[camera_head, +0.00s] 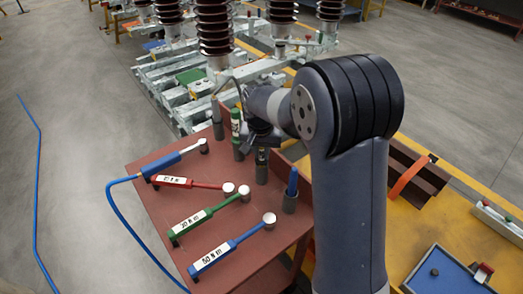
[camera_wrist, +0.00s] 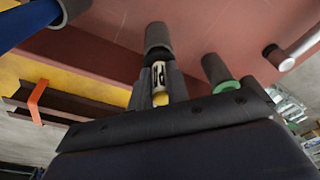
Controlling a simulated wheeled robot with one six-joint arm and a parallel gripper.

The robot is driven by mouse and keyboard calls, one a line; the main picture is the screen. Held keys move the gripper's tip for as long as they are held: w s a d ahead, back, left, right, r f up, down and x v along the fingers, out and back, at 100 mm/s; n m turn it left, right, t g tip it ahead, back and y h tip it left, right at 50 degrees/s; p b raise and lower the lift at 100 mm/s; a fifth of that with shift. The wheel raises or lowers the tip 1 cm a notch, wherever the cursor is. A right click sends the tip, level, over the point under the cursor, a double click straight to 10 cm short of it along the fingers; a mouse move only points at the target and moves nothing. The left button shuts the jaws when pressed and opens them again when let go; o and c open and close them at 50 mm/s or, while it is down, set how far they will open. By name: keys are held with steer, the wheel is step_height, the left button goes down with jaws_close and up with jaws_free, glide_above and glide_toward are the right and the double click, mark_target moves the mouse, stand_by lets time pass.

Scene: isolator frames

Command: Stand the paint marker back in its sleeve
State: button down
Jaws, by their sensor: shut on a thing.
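My gripper (camera_wrist: 160,92) is shut on a paint marker (camera_wrist: 158,74) with a white label, black print and a yellow end facing the wrist camera. The marker's far end meets the mouth of a grey sleeve (camera_wrist: 157,36); how deep it sits inside I cannot tell. In the head view, my gripper (camera_head: 258,141) is over the red-brown cart top, directly above this sleeve (camera_head: 262,174), and the marker is mostly hidden by the fingers. The marker and sleeve look roughly in line.
A green marker (camera_head: 236,122) stands to the left and a blue marker (camera_head: 292,181) in its sleeve (camera_head: 289,204) to the right. Several torque wrenches, such as the blue one (camera_head: 228,249), lie on the cart top (camera_head: 160,205). Tall insulators (camera_head: 214,35) rise behind.

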steer(key=shift+f+b, duration=0.35)
steer(key=shift+f, duration=0.35)
steer(key=c, duration=1.3)
jaws_free()
steer(key=r, duration=0.3)
steer(key=s+r, duration=0.1)
steer(key=r, duration=0.6)
steer(key=shift+s+a+r, duration=0.15)
steer(key=shift+s+r, duration=0.15)
steer(key=shift+r, duration=0.1)
steer(key=shift+f, duration=0.15)
steer(key=f, duration=0.3)
steer(key=w+f, duration=0.1)
steer(key=f, duration=0.5)
steer(key=shift+w+f+p, duration=0.3)
steer(key=shift+w+p, duration=0.05)
steer(key=shift+p, duration=0.05)
steer(key=shift+r, duration=0.3)
